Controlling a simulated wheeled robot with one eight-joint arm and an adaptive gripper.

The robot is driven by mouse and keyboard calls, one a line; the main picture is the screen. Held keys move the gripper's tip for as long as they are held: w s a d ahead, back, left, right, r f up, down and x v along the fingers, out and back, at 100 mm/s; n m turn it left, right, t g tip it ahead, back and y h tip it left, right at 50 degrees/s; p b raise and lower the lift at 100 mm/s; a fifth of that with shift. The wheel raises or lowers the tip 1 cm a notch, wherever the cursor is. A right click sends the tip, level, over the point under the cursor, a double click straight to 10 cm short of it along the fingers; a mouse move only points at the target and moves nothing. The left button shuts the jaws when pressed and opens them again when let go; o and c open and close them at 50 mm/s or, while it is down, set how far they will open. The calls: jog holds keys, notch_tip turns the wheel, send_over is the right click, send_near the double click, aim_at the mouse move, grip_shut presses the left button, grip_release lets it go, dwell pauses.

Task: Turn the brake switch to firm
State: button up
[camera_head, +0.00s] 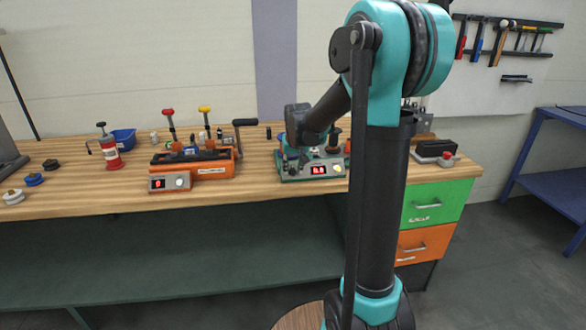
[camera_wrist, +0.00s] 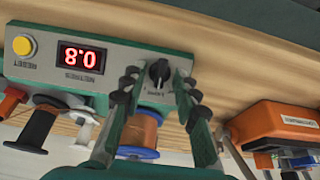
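The green machine (camera_head: 300,177) stands on the workbench, with a red-lit display. My gripper (camera_wrist: 162,82) is open, with one padded finger on either side of the knob. I see a gap on both sides and cannot tell the depth. In the head view my gripper (camera_head: 291,158) is over the left part of the machine, and my arm hides part of it.
On the panel are a red METRES display (camera_wrist: 81,58) and a yellow RESET button (camera_wrist: 24,46). An orange machine (camera_head: 200,168) stands to the left. A black-topped box (camera_head: 436,150) is at the right.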

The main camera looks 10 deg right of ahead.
grip_shut()
jog(key=shift+d+m, duration=0.1)
jog(key=shift+m, duration=0.2)
jog(key=m+y, duration=0.1)
jog(key=m, duration=0.2)
jog(key=shift+d+y, duration=0.2)
jog(key=shift+y, duration=0.2)
jog(key=shift+s+d+f+m+t+y, duration=0.1)
jog(key=shift+m+t+y, duration=0.25)
jog(key=shift+m, duration=0.65)
jog(key=shift+s+m+t+y, duration=0.1)
jog(key=shift+m+t+y, duration=0.2)
jog(key=shift+m, duration=0.7)
